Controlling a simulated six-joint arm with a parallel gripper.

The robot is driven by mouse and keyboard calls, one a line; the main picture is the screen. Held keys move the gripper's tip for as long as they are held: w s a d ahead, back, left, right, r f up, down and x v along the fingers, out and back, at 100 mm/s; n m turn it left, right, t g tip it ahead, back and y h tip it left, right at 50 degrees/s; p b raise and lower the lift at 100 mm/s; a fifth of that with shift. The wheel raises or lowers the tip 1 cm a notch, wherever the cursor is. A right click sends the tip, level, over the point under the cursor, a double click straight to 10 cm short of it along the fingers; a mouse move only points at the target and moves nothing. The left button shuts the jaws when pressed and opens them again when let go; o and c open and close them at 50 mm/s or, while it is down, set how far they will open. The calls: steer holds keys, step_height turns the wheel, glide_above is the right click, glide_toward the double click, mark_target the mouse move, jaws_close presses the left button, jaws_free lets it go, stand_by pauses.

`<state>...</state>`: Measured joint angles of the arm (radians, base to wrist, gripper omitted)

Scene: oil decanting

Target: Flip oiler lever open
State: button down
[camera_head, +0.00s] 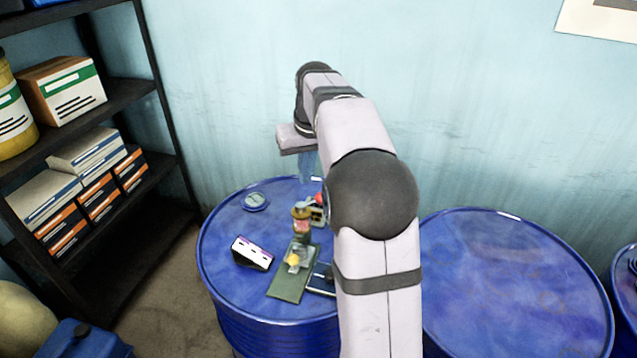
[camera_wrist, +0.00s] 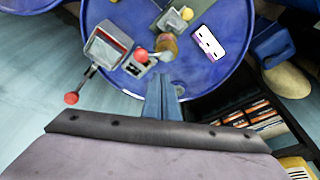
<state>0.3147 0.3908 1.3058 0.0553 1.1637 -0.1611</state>
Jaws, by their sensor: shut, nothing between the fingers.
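The grey oiler (camera_wrist: 108,46) stands on a blue drum (camera_wrist: 225,72) in the wrist view. I cannot tell which is the lever to flip. In the head view my arm hides most of the oiler; a red knob (camera_head: 319,197) shows beside the arm. My gripper (camera_wrist: 163,92) is shut and empty, its blue fingers pointing down near the oiler's right side; it also shows in the head view (camera_head: 308,168).
An amber container (camera_head: 301,222) and a yellow-topped item (camera_head: 292,260) stand near the oiler. A white and purple box (camera_head: 252,252) and a round cap (camera_head: 255,201) lie on the left of the drum. Another drum (camera_head: 515,285) stands to the right, a shelf (camera_head: 150,95) to the left.

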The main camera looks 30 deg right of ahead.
step_height(320, 180, up, 4)
glide_above(316, 199)
steer(key=w+d, duration=0.2)
steer(key=w, duration=0.1)
steer(key=shift+s+f+t, duration=0.15)
steer(key=shift+f+t, duration=0.05)
steer(key=shift+t, duration=0.2)
step_height(316, 199, down, 10)
steer(key=p, duration=0.3)
steer(key=shift+s+p, duration=0.25)
steer(key=shift+p, duration=0.1)
